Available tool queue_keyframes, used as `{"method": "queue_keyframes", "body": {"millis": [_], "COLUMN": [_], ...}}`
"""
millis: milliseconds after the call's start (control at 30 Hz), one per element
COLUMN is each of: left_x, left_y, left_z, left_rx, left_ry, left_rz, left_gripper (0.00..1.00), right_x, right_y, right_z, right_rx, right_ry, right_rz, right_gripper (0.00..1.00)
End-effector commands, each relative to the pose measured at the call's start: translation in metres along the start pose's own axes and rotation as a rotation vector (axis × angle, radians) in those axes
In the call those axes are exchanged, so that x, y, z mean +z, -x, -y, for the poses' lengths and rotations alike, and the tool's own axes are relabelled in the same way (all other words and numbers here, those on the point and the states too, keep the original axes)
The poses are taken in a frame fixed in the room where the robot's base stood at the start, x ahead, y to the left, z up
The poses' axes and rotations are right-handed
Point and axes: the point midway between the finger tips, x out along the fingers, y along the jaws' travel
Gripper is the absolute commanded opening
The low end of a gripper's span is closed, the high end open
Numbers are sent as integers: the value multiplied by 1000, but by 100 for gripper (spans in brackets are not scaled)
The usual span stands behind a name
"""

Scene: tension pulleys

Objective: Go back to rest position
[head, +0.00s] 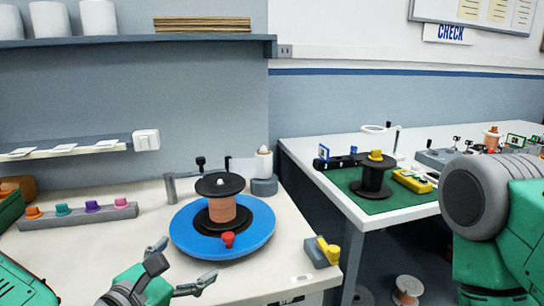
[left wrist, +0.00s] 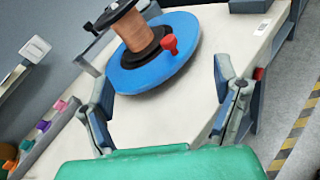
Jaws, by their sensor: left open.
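My left gripper (head: 182,268) is open and empty at the front of the near table, in front of the blue disc (head: 178,229). Its spread fingers also show in the left wrist view (left wrist: 165,105), with bare table between them. A spool of copper-coloured wire (head: 222,208) with black flanges stands upright on the disc. A red knob (head: 228,239) sits at the disc's front. The disc (left wrist: 150,78) and spool (left wrist: 134,34) lie beyond the fingers, apart from them. My right arm shows at the right edge; its gripper is out of the picture.
A rack with coloured knobs (head: 93,210) stands at the left of the near table. A grey and yellow block (head: 322,251) sits at its right edge. A second table (head: 300,150) carries a black spool (head: 373,178) on a green mat. Spools lie on the floor between.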

Motion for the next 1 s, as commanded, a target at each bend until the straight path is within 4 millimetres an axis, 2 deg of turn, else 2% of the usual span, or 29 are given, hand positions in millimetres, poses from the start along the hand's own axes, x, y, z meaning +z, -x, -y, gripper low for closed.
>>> {"method": "queue_keyframes", "body": {"millis": [33, 167, 267, 367, 433, 533, 600, 733, 833, 1000], "left_x": [-15, -54, -95, -150, -197, -263, -307, -371, -400, -418], "left_y": [1, 5, 13, 31, 51, 88, 117, 169, 196, 218], "left_z": [12, 42, 70, 101, 122, 141, 146, 137, 123, 108], "left_rx": [-34, -130, -238, -396, -545, -785, -971, -1315, -1517, -1690], "left_ry": [-58, -241, -425, -676, -890, -1204, -1419, -1762, -1932, -2055], "left_rz": [-27, -98, -160, -224, -258, -278, -266, -189, -112, -26], "left_gripper": [82, 82, 82, 82, 82, 82, 82, 82, 82, 82], "right_x": [1, 1, 2, 2, 2, 3, 4, 4, 5, 5], "right_y": [-4, -10, -16, -25, -33, -44, -52, -65, -71, -74], "right_z": [0, 0, 0, 0, 0, 0, 0, 1, 1, 1], "right_rx": [0, 0, 0, 0, 0, 0, 0, 0, 0, 0], "right_ry": [0, 0, 0, 0, 0, 0, 0, 0, 0, 0], "right_rz": [1, 2, 2, 2, 2, 2, 2, 2, 2, 2], "right_gripper": [40, 40, 40, 40, 40, 40, 40, 40, 40, 40]}}
